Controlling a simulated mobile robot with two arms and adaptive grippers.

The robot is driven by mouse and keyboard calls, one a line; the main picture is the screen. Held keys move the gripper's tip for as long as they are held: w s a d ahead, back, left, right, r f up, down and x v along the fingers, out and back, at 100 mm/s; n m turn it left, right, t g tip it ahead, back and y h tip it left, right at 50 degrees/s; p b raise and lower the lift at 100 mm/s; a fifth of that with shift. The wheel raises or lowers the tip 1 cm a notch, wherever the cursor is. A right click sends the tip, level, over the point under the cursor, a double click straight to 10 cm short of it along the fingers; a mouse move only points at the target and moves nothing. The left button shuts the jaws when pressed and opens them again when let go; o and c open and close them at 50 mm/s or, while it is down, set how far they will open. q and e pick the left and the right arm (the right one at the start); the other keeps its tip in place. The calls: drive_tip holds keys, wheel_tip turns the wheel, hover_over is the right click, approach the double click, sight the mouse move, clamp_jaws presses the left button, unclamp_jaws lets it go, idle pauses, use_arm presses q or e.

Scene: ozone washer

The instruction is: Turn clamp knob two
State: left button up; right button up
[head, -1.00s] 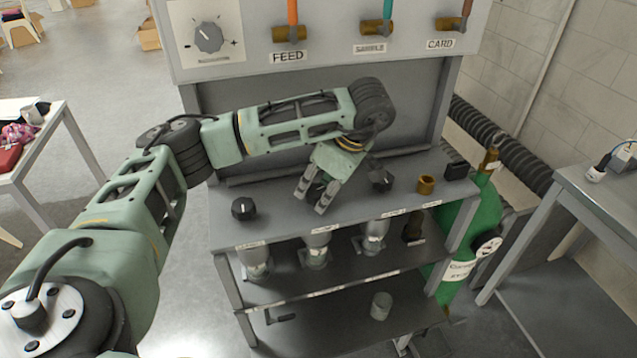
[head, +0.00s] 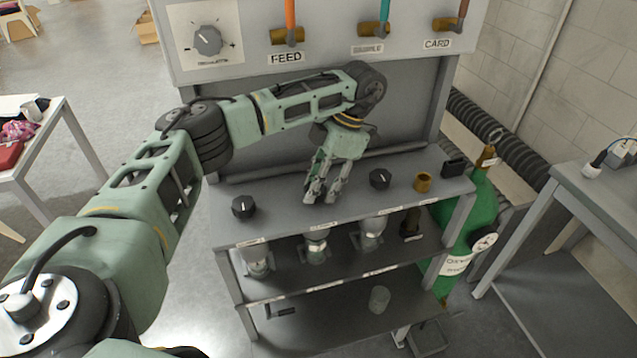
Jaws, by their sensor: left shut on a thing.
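Three black clamp knobs stand in a row along the grey bench top. The left knob (head: 243,207) and the right knob (head: 380,179) are in plain view, each with a white pointer mark. My left gripper (head: 322,198) reaches down between them, its fingers shut around the middle knob, clamp knob two. The fingers hide nearly all of that knob, so its pointer mark cannot be read. My right gripper is out of view.
A brass fitting (head: 423,182) and a black block (head: 454,168) stand at the bench's right end. The panel with the regulator dial (head: 208,40) rises behind. Clear vessels (head: 371,235) sit on the shelf below. A green gas cylinder (head: 482,215) stands at right.

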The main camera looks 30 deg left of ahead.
use_arm(q)
drive_tip(key=shift+w+a+r+n+h, duration=0.15)
drive_tip(key=shift+n+h, duration=0.25)
drive_tip(key=shift+n, duration=0.8)
drive_tip(key=shift+a+g, duration=0.1)
drive_tip(key=shift+g, duration=0.2)
drive_tip(key=o, duration=0.9)
drive_tip(key=shift+c, duration=0.2)
drive_tip(key=shift+o, duration=1)
drive_tip(key=shift+a, duration=0.1)
